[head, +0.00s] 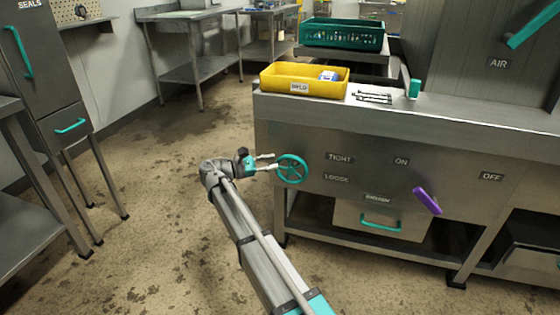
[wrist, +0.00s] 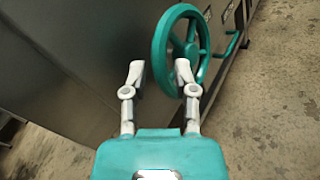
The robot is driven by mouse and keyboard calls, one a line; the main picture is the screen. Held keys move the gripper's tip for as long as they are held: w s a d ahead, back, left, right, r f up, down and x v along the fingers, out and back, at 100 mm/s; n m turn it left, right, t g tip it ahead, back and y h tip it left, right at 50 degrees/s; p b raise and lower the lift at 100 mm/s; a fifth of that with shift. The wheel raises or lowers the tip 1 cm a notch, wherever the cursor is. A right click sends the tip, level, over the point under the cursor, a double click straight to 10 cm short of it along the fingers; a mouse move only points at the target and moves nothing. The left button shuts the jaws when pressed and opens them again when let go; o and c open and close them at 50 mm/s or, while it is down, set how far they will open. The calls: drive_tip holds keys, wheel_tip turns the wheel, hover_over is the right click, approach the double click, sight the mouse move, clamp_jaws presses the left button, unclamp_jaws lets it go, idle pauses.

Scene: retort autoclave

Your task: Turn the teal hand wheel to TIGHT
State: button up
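The teal hand wheel (head: 292,168) is a spoked round wheel on the left part of the grey cabinet's front, left of the TIGHT label (head: 340,158) and the LOOSE label (head: 337,178). In the wrist view the wheel (wrist: 182,50) stands just ahead of my fingers. My gripper (head: 268,162) is at the wheel's left side. In the wrist view my gripper (wrist: 160,68) is open, its two pale fingers apart. The wheel's near rim shows between the fingertips, with the right fingertip in front of the wheel. I cannot tell whether a finger touches it.
A drawer with a teal handle (head: 380,225) is below. The floor to the left is clear.

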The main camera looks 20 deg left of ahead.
sight(278, 161)
drive_tip(key=shift+x, duration=1.7)
clamp_jaws()
